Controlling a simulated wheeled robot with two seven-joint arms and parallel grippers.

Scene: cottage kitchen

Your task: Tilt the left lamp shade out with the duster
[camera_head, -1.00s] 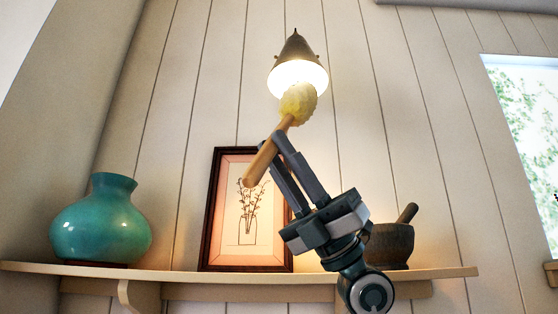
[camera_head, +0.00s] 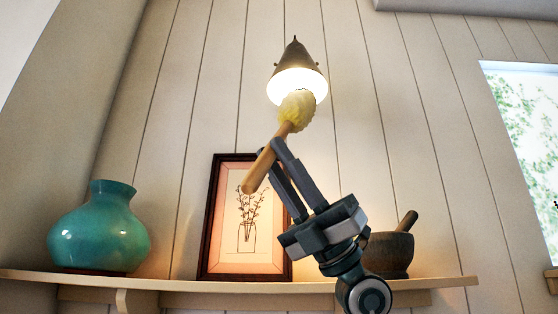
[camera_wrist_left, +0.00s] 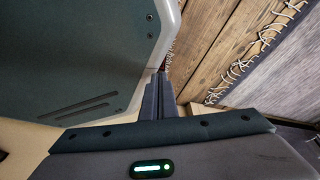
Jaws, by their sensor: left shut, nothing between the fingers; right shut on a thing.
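The lamp shade (camera_head: 295,66) is a dark metal cone on the wall, lit from inside with a bright opening facing down. The duster has a fluffy yellow head (camera_head: 297,110) and a wooden handle (camera_head: 259,172). My right gripper (camera_head: 271,148) is shut on the handle and holds the duster tilted, head up. The head overlaps the lower rim of the shade in the picture; I cannot tell if they touch. My left gripper (camera_wrist_left: 160,88) shows only in the left wrist view, shut and empty.
A shelf (camera_head: 200,286) runs below the lamp. On it stand a teal vase (camera_head: 98,232) at the left, a framed plant picture (camera_head: 213,235) behind my right arm, and a mortar with pestle (camera_head: 391,250) at the right. A window (camera_head: 530,140) is at far right.

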